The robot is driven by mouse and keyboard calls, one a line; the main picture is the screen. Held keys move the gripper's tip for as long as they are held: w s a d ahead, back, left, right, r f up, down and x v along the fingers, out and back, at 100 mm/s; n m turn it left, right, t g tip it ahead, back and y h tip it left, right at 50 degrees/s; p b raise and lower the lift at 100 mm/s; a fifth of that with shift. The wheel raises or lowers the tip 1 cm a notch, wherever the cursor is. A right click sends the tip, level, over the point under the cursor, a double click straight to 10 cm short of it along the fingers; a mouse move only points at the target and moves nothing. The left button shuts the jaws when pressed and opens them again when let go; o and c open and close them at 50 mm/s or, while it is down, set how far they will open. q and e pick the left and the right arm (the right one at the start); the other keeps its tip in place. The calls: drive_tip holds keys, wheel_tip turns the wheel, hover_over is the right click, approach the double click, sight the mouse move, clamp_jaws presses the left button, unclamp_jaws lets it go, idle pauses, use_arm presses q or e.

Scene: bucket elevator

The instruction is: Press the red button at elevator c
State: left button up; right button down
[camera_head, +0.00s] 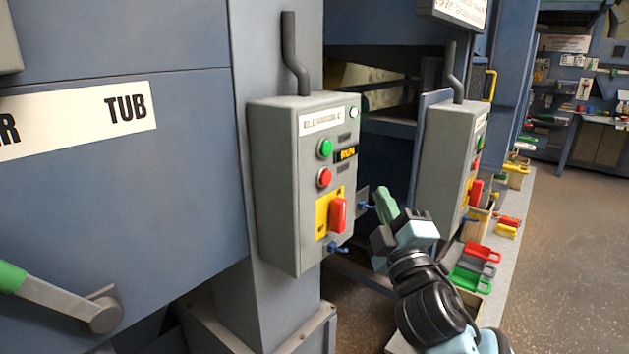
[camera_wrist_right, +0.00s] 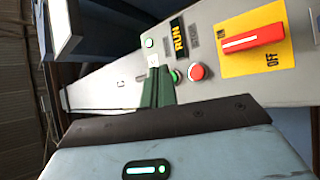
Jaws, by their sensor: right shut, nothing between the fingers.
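The control box (camera_head: 275,190) whose label reads like Elevator C is grey and hangs on a blue-grey post. Its red button (camera_head: 324,177) sits below a green button (camera_head: 325,148) and beside a yellow RUN sign. In the right wrist view the red button (camera_wrist_right: 197,72) shows just right of my fingers, with the green button partly hidden behind them. My right gripper (camera_head: 385,204) has green fingers, shut and empty. In the head view it is to the right of the box, apart from the button. Its fingers also show in the wrist view (camera_wrist_right: 160,88). My left gripper is not in view.
A red rotary handle (camera_head: 338,215) on a yellow plate sits below the red button. A second grey control box (camera_head: 442,165) stands behind to the right. A lever with a green grip (camera_head: 12,277) is at lower left. Coloured bins (camera_head: 480,252) line the right side.

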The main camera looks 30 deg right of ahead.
sight(326, 178)
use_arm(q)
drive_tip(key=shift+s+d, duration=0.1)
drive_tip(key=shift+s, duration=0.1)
use_arm(e)
drive_tip(key=shift+d+r, duration=0.1)
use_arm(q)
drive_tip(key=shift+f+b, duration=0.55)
use_arm(e)
drive_tip(key=w+a, duration=0.3)
drive_tip(key=w, duration=0.5)
drive_tip(key=shift+a, duration=0.25)
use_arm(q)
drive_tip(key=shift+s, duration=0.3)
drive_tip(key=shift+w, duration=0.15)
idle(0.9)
use_arm(e)
drive_tip(key=shift+w, duration=0.2)
drive_tip(key=shift+w+a, duration=0.15)
drive_tip(key=shift+w, duration=0.1)
